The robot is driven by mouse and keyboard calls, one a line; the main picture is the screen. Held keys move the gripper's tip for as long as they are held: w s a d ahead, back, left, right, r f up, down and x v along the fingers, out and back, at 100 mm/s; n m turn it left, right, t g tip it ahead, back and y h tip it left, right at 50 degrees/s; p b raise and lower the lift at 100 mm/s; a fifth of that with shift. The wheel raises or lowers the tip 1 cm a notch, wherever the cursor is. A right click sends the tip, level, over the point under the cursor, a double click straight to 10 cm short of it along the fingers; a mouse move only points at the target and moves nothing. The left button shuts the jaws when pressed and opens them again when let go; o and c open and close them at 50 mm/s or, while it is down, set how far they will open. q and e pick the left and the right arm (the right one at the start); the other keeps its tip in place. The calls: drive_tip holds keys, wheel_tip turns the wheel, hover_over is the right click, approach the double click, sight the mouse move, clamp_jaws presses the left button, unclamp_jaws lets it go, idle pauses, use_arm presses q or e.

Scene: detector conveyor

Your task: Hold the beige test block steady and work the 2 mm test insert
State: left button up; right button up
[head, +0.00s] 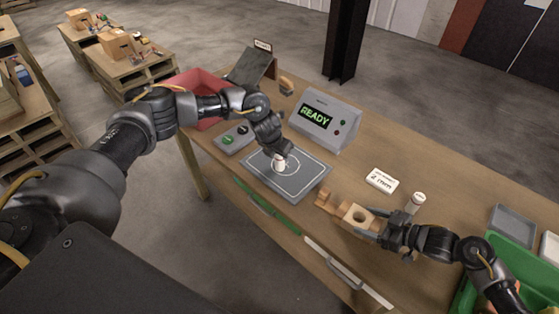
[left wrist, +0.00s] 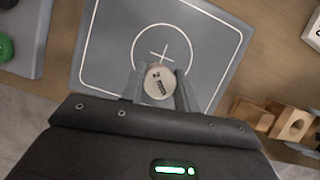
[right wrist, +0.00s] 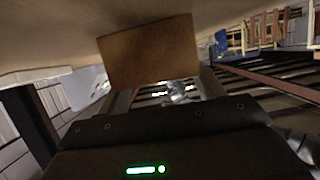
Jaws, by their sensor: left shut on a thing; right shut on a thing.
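The 2 mm test insert (left wrist: 159,82), a whitish cylinder with "2 mm" on its top, is in the jaws of my left gripper (head: 279,158). My left gripper is shut on it over the grey pad (head: 262,178), near the pad's marked circle. I cannot tell whether the insert touches the pad. The beige test block (head: 351,212), with a round hole in its top, is at the table's front, right of the pad. My right gripper (head: 370,225) is shut on it from the right. The block's face (right wrist: 150,50) fills the space between the fingers in the right wrist view.
A wooden stepped piece (head: 323,201) sits left of the block. A white cylinder (head: 417,200) stands behind my right gripper. A "2 mm" card (head: 382,180), a READY display unit (head: 325,121), a button box (head: 236,138), a red bin (head: 197,82) and a green crate (head: 468,290) are around.

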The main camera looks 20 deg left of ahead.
use_arm(q)
wheel_tip(320, 180, up, 10)
drive_tip(key=shift+r, duration=0.1)
idle(0.4)
drive_tip(key=shift+d, duration=0.1)
drive_tip(key=s+d+m+g+h, duration=0.1)
drive_tip(key=s+d+m+h, duration=0.15)
drive_tip(key=d+m, duration=0.9)
drive_tip(key=m+g+h, duration=0.1)
drive_tip(key=m+g, duration=0.3)
drive_tip(key=m, duration=0.2)
hover_over(363, 210)
drive_tip(key=s, duration=0.3)
drive_tip(key=shift+n+h, duration=0.25)
drive_tip(key=shift+a+f, duration=0.15)
drive_tip(key=shift+f, duration=2.55)
drive_tip(key=shift+a+f, duration=0.1)
drive_tip(key=shift+f, duration=2.55)
drive_tip(key=shift+f, duration=0.1)
drive_tip(key=o, duration=1.1)
